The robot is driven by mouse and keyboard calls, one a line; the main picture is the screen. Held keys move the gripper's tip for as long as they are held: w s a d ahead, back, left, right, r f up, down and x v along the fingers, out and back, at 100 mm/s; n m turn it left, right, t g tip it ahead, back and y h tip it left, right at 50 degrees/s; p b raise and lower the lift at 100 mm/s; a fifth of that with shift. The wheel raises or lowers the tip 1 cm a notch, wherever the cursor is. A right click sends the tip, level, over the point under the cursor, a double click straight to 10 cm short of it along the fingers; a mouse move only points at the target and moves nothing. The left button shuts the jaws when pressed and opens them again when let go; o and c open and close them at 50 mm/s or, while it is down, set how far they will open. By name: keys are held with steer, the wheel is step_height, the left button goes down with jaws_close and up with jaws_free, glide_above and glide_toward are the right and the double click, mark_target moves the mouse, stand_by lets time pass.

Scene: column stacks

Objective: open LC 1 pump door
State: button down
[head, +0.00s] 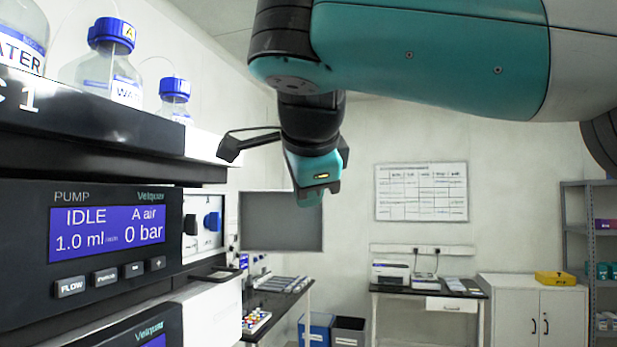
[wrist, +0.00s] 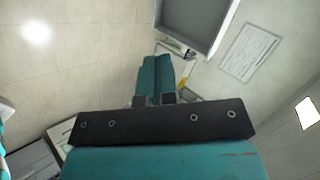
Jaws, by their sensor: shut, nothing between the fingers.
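The LC 1 pump (head: 90,255) is a dark module at the left of the head view. Its blue display (head: 105,233) reads IDLE, 1.0 ml/min, A air and 0 bar. A white section with dark and blue knobs (head: 212,222) shows at its right end. I cannot tell the door's outline or whether it is shut. My gripper (wrist: 155,68) is shut and empty, its teal fingers together in the wrist view. In the head view it hangs in the air, right of the stack and apart from it. The pump is not visible in the wrist view.
Blue-capped bottles (head: 109,60) stand on the ledge marked C 1 above the pump. Another module (head: 150,332) sits below it. A grey panel (head: 281,220) is behind my gripper. Benches, a white cabinet (head: 535,310) and a shelf are farther back. Open room lies right of the stack.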

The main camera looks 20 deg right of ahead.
step_height(320, 180, up, 3)
steer(key=s+m, duration=0.1)
steer(key=m, duration=0.2)
steer(key=b, duration=0.6)
glide_toward(309, 225)
steer(key=x, duration=0.5)
steer(key=shift+f, duration=0.4)
steer(key=shift+w+d, duration=0.2)
steer(key=shift+w, duration=0.4)
steer(key=shift+a+f, duration=0.1)
